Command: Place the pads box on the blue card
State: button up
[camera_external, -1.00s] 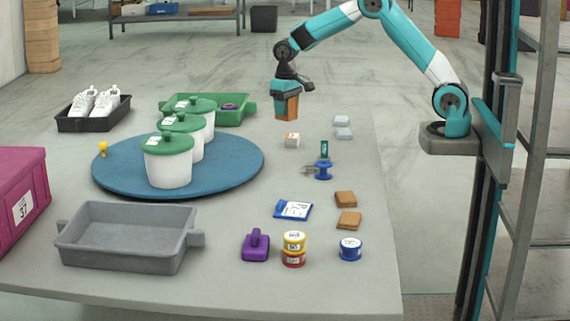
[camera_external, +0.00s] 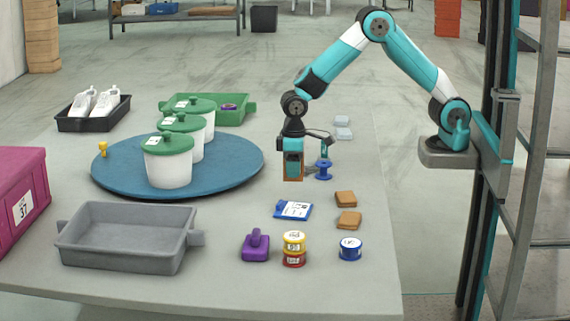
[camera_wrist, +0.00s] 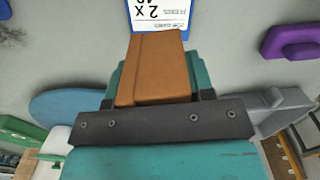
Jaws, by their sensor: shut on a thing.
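My gripper (camera_external: 293,158) is shut on a brown box, the pads box (camera_external: 292,174), with no label readable on it. In the wrist view the box (camera_wrist: 152,75) sits between the teal fingers. The blue card (camera_external: 293,210) lies flat on the table, with a white printed label on it. The box is held above the table, a little behind the card in the external view. The card (camera_wrist: 159,16) shows just past the box's end in the wrist view, partly hidden by it.
A blue spool (camera_external: 324,170) stands close to the right of my gripper. Brown pads (camera_external: 346,199), stacked yellow and red tins (camera_external: 294,243), a blue tin (camera_external: 350,249) and a purple handled block (camera_external: 256,246) surround the card.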

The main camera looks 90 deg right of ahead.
aim_at(293, 209)
notch_tip(293, 209, down, 9)
jog(key=shift+f+b, duration=0.1)
jog(key=shift+b, duration=0.55)
jog(key=shift+f, duration=0.2)
jog(key=o, duration=0.9)
jog(key=shift+o, duration=0.2)
jog(key=shift+r, duration=0.15)
notch_tip(293, 209, up, 12)
jog(key=shift+r+p, duration=0.1)
jog(key=shift+p, duration=1.05)
jog(key=s+a+r+n+y, duration=0.1)
jog(key=s+r, duration=0.3)
jog(key=s, duration=0.5)
jog(key=s+a+r+n+y, duration=0.1)
jog(key=s+a+r+n, duration=0.1)
jog(key=s+r, duration=0.3)
jog(key=s+a+r+n+y, duration=0.1)
jog(key=s+r+n, duration=0.3)
jog(key=s, duration=1)
jog(key=shift+a+r+y, duration=0.25)
jog(key=shift+r+y, duration=0.1)
jog(key=shift+y, duration=0.25)
